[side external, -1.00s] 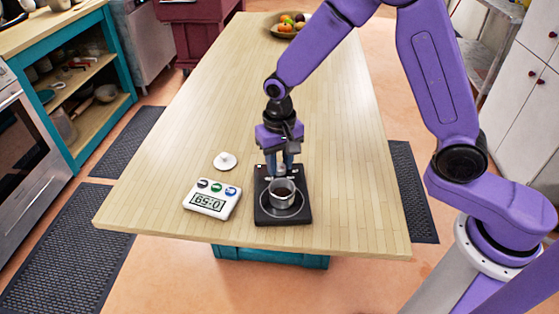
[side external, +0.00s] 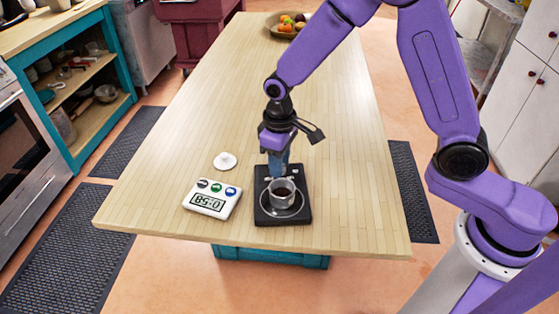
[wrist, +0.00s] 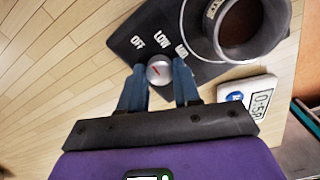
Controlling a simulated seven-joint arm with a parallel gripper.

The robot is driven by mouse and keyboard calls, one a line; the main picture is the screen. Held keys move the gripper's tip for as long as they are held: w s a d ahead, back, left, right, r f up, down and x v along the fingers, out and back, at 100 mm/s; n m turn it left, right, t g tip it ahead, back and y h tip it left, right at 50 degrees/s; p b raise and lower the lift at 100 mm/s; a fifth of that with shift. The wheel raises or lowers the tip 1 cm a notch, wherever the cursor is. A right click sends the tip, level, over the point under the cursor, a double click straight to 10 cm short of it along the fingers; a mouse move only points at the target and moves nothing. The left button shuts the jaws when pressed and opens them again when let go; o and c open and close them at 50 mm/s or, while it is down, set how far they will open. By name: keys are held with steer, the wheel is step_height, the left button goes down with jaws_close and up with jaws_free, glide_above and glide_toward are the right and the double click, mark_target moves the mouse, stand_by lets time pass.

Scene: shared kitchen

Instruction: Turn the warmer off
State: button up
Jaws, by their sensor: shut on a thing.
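The warmer (side external: 264,215) is a flat black plate near the table's front edge; it also shows in the wrist view (wrist: 118,43). A steel cup (side external: 283,195) of dark liquid stands on its round disc. The small silver knob (wrist: 159,70) lies near the OFF and LOW labels; a third label is partly hidden by the cup. The knob has a slanting red mark running upper left to lower right; I cannot tell which end points. My gripper (wrist: 160,84) is shut on the knob, one finger on each side. In the side view my gripper (side external: 279,172) reaches down at the warmer's far edge.
A white timer (side external: 211,200) reading 0:58 sits left of the warmer. A white round knobbed piece (side external: 225,161) lies behind the timer. A fruit bowl (side external: 284,27) stands at the table's far end. The wooden table (side external: 220,95) between is mostly clear.

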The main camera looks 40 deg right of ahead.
steer(key=shift+n, duration=0.3)
steer(key=o, duration=1.1)
steer(key=shift+c, duration=0.2)
step_height(320, 180, up, 18)
steer(key=shift+f, duration=0.2)
steer(key=shift+s, duration=0.1)
